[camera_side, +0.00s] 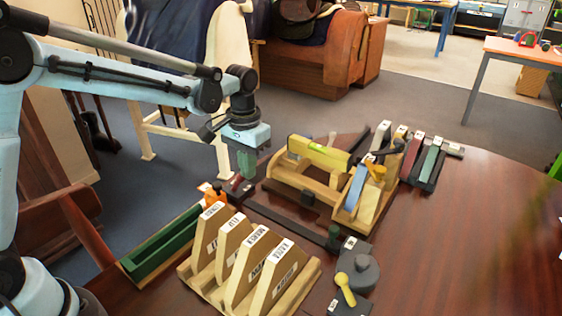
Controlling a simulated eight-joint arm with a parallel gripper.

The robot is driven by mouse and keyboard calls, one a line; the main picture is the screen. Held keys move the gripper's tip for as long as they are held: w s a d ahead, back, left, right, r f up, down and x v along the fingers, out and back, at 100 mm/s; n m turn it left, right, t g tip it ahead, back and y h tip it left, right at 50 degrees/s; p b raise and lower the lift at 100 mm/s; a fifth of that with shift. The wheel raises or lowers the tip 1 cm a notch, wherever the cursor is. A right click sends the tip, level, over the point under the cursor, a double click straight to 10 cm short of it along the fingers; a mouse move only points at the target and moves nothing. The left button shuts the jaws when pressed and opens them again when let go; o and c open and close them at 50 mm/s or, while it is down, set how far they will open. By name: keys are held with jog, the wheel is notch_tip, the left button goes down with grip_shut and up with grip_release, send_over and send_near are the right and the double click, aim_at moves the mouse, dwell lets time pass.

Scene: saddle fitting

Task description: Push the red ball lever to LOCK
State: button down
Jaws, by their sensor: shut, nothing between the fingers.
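My gripper (246,170) points down from the arm at the left of the work, with its greenish fingers shut and empty. Its tips are just above or beside a small dark red and black part (237,187) at the left end of the fixture. I cannot make out a clear red ball or the word LOCK, so which part is the lever is uncertain. An orange piece (214,195) stands just left of the fingers. A wooden fixture (285,183) with a yellow-green level (319,156) across it stands to the right.
Wooden labelled templates (250,262) stand in a rack in front, beside a green tray (160,245). A grey round part with a yellow-knobbed lever (345,288) is at front right. Coloured blocks (412,155) stand behind right. The table's right side (460,250) is clear.

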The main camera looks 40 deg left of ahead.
jog(key=shift+f, duration=1.6)
dwell(0.6)
jog(key=shift+a, duration=2)
jog(key=shift+d, duration=0.65)
jog(key=shift+r, duration=3.55)
